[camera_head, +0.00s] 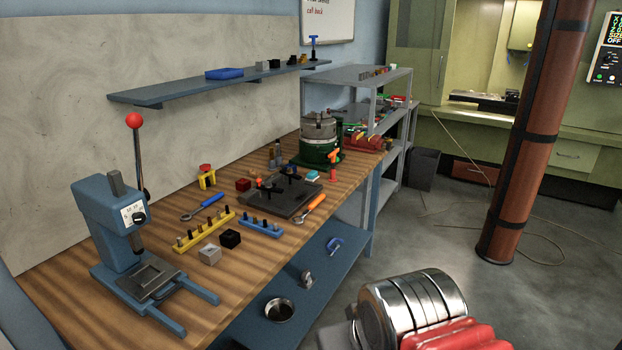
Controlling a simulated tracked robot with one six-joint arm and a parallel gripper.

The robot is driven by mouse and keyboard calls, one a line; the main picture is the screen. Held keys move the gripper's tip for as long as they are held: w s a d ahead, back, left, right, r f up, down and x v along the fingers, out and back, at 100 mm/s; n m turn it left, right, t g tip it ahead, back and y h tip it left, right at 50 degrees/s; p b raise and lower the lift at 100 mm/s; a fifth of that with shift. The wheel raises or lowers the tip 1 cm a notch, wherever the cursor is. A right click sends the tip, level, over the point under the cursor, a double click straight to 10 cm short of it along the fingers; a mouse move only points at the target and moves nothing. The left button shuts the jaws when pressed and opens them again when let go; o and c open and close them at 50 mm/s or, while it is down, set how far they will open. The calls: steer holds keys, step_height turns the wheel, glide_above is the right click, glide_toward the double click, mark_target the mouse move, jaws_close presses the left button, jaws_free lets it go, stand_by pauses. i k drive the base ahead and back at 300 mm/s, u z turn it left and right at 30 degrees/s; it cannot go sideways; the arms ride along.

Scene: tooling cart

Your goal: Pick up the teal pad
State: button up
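The teal pad (313,175) is a small light-blue block with a pale top. It lies on the wooden workbench, at the back right of a dark fixture plate (292,205). An orange-red upright piece (333,165) stands just right of it. I see no gripper fingers near the pad. A silver, ringed cylinder and red rounded parts at the bottom right look like my own arm, well away from the pad. My gripper's fingertips do not show.
A green-based chuck (319,140) stands behind the pad. An orange-handled tool (309,209) lies along the bench's front edge. A blue arbor press (125,225), a yellow peg rail (204,231) and a blue peg rail (260,226) occupy the near bench. A lower blue shelf (330,272) runs below.

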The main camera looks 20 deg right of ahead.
mark_target(312, 176)
steer(key=z, duration=1.5)
steer(key=i, duration=2.55)
steer(key=z, duration=0.05)
